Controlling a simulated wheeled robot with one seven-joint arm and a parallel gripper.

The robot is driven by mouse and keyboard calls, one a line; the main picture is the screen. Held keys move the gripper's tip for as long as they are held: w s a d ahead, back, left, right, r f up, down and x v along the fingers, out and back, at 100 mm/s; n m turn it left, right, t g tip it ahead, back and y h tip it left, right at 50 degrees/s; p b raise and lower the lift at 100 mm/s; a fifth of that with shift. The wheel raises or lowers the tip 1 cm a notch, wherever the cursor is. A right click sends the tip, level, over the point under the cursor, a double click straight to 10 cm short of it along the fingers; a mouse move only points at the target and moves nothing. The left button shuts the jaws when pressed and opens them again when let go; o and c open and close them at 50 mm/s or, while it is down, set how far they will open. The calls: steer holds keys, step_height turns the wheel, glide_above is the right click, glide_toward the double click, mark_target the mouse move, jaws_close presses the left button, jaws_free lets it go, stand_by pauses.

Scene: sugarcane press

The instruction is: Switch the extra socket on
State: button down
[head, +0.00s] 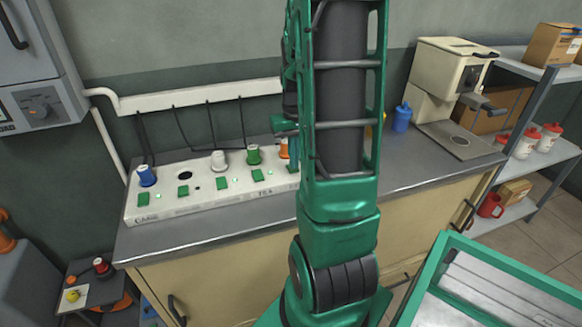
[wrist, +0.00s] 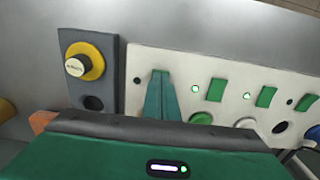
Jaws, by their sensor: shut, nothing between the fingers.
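The white socket strip (head: 150,212) lies on the counter. It bears blue (head: 146,176), white (head: 218,160), green (head: 254,155) and orange (head: 284,148) plugs, and one socket (head: 193,156) is empty. Green switches (head: 183,191) line its front, several with lit green dots between them. In the wrist view the strip (wrist: 150,60) adjoins a grey plate (wrist: 107,50) with a yellow, white-capped round part (wrist: 84,62) and a dark hole (wrist: 93,103). No label here clearly says "extra". My gripper (wrist: 160,75) is shut and empty over the strip's end, hiding what is under it. Contact is unclear.
A cream machine (head: 440,85) and a blue bottle (head: 402,117) stand on the counter to the right. Cables and a white wall duct (head: 195,97) run behind the strip. A green-rimmed tray (head: 435,265) is at the lower right. My arm hides the counter's middle.

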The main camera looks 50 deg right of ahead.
steer(key=shift+f, duration=0.5)
stand_by(0.3)
step_height(320, 180, up, 7)
stand_by(0.9)
stand_by(0.5)
